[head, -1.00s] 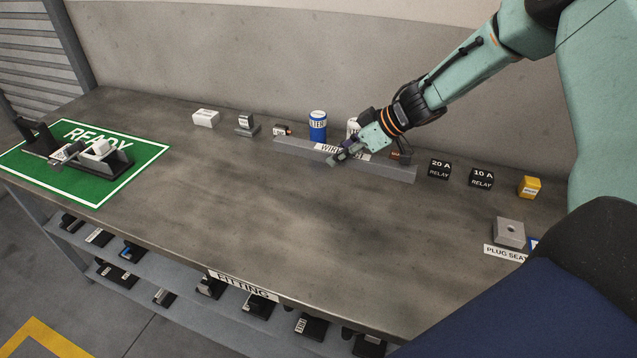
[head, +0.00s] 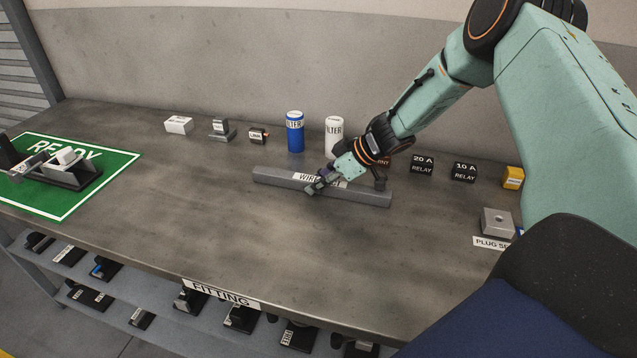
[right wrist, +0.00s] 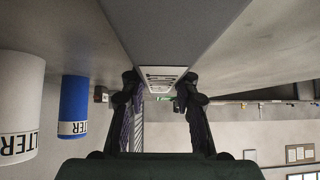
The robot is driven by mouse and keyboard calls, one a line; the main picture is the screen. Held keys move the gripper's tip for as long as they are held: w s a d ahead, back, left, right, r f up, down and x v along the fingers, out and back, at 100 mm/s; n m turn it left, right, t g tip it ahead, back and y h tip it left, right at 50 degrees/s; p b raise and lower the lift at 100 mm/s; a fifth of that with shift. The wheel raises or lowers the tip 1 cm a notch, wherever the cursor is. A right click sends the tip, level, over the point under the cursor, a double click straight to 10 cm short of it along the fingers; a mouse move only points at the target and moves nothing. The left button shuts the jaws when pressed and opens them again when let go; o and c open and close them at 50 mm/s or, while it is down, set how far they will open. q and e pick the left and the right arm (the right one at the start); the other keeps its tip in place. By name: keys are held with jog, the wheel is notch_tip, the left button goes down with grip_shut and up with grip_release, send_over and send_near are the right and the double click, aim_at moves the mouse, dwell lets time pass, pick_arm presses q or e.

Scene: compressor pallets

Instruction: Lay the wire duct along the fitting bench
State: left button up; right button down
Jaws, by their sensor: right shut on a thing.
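The wire duct (head: 275,177) is a long grey bar with a white label on top. In the head view it lies roughly along the length of the fitting bench (head: 200,230), in front of the filters. My right gripper (head: 315,187) is shut on the duct near its middle and partly covers the label. In the right wrist view the grey duct (right wrist: 163,35) runs between the two fingers. I cannot tell whether the duct touches the bench top or is held slightly above it. My left gripper is not in view.
Behind the duct stand a blue filter (head: 295,133) and a white filter (head: 334,135). Relays (head: 422,166) and a plug seat (head: 497,222) are to the right. A green READY mat (head: 65,195) bears a dark fixture at the left. The bench front is clear.

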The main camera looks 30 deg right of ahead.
jog(key=shift+s, duration=0.25)
jog(key=c, duration=1.4)
grip_release()
jog(key=o, duration=0.4)
jog(key=shift+w+f, duration=0.15)
